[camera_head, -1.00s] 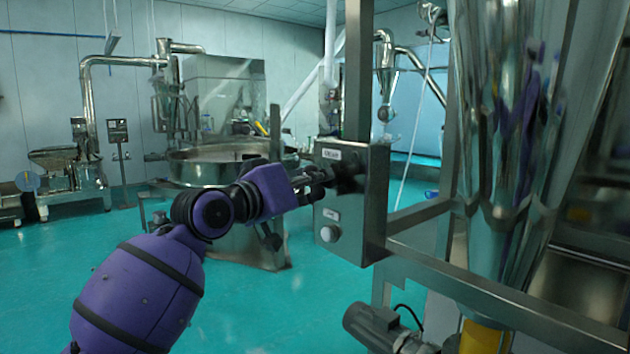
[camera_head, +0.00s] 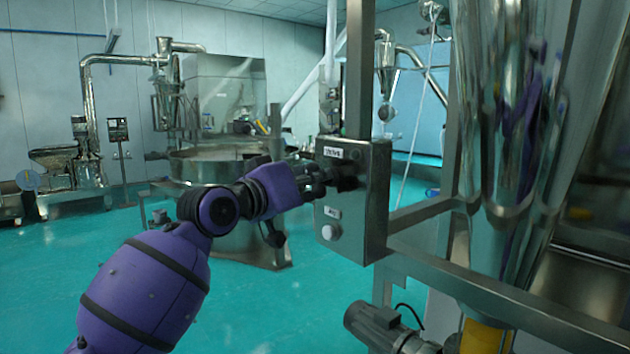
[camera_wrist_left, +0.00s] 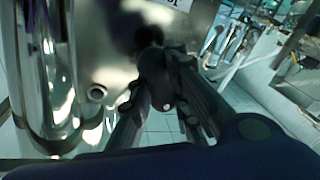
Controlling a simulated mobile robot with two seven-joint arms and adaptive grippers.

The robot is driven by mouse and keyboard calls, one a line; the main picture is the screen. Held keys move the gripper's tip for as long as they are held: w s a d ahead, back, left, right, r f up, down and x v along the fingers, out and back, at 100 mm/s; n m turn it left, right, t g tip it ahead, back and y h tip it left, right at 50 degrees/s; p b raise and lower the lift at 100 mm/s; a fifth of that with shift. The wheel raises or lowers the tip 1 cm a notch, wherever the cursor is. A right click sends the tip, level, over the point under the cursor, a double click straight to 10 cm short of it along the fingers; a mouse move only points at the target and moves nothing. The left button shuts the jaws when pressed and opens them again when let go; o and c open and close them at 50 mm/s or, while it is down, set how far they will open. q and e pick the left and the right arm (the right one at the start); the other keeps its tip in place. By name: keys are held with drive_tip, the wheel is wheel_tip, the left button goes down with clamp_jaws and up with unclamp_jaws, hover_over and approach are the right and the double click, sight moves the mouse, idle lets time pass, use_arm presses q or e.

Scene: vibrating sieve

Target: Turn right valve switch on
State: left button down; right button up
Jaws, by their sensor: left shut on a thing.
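A grey metal control box (camera_head: 375,215) is mounted on the steel frame. Its front carries a black switch knob (camera_head: 349,177) below an upper label, and a round pale button (camera_head: 328,232) lower down. My left gripper (camera_head: 326,181) is at the knob, coming from the left, and is shut on it. In the left wrist view the fingers (camera_wrist_left: 163,108) lie on either side of the dark knob (camera_wrist_left: 155,68), against the box face (camera_wrist_left: 110,45). The fingers partly hide the knob, so its turn angle cannot be read. My right gripper is not in view.
Steel frame bars (camera_head: 480,285) and a shiny funnel (camera_head: 500,120) stand right of the box. A motor (camera_head: 372,325) sits below it. A large round steel vessel (camera_head: 205,165) stands behind my left arm. The green floor at left is open.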

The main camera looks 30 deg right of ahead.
use_arm(q)
drive_tip(key=shift+f+m+b, duration=0.2)
drive_tip(key=shift+m+b, duration=0.15)
drive_tip(key=shift+m, duration=0.05)
drive_tip(key=shift+w+f+m+h+b, duration=0.1)
drive_tip(key=shift+m+h+b, duration=0.2)
drive_tip(key=shift+m+b, duration=0.4)
drive_tip(key=m+b, duration=0.3)
drive_tip(key=m, duration=0.1)
drive_tip(key=m+h+b, duration=0.1)
drive_tip(key=m+b, duration=0.2)
drive_tip(key=b, duration=0.1)
drive_tip(key=shift+m+g+h, duration=0.3)
drive_tip(key=shift+m+g, duration=0.1)
drive_tip(key=shift+m+b, duration=0.65)
drive_tip(key=shift+m, duration=0.05)
drive_tip(key=shift+s+r+m+g+b, duration=0.2)
drive_tip(key=shift+m+g+b, duration=0.1)
drive_tip(key=shift+m+b, duration=0.3)
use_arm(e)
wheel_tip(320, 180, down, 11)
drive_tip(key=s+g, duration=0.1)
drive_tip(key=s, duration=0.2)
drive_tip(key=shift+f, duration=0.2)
use_arm(q)
drive_tip(key=shift+r, duration=0.1)
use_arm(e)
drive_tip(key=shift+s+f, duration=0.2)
